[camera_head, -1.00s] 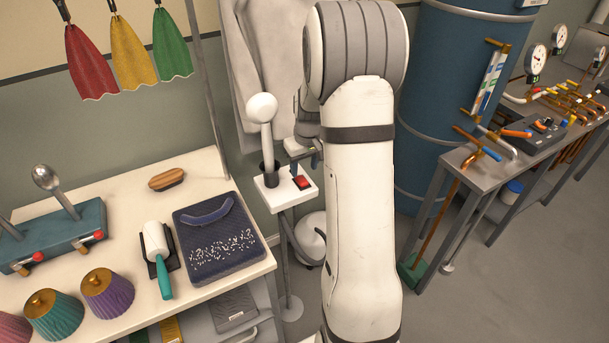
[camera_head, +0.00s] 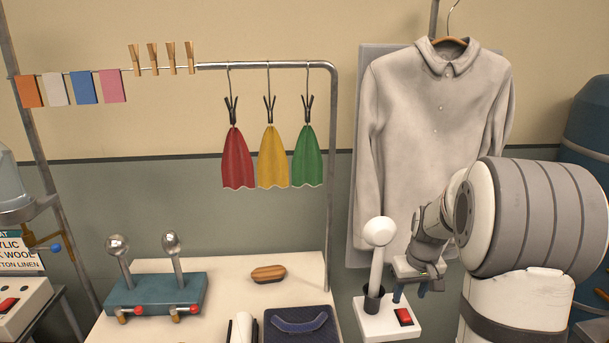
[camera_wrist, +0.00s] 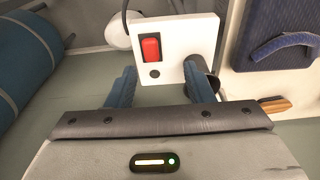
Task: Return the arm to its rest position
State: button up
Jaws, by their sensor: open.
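My gripper (camera_head: 411,291) is open and empty, at the end of my bent arm. In the head view it is beside and just above a white stand (camera_head: 378,326) with a red switch (camera_head: 404,316). A white wand with a round head (camera_head: 378,245) stands upright in a dark cup on that stand. In the wrist view my two blue fingers (camera_wrist: 160,86) are apart, with the white stand plate (camera_wrist: 190,32) and its red switch (camera_wrist: 151,48) beyond them. I cannot tell whether a finger touches the stand.
A grey shirt (camera_head: 437,125) hangs behind my gripper. A rail (camera_head: 331,170) with red, yellow and green cloths stands to the left. The cream table (camera_head: 235,290) holds a blue lever box (camera_head: 155,297), a wooden brush (camera_head: 268,274) and a dark blue pad (camera_head: 300,326).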

jog(key=s+a+r, duration=0.3)
jog(key=s+a, duration=0.1)
jog(key=s, duration=0.4)
jog(key=s+a+r+t, duration=0.1)
jog(key=s+a+r, duration=0.2)
jog(key=s+a, duration=0.2)
jog(key=s+a+r, duration=0.3)
jog(key=s+a, duration=0.2)
jog(key=s, duration=0.5)
jog(key=shift+s+a+r+t, duration=0.15)
jog(key=shift+s+r+t, duration=0.15)
jog(key=shift+t, duration=0.1)
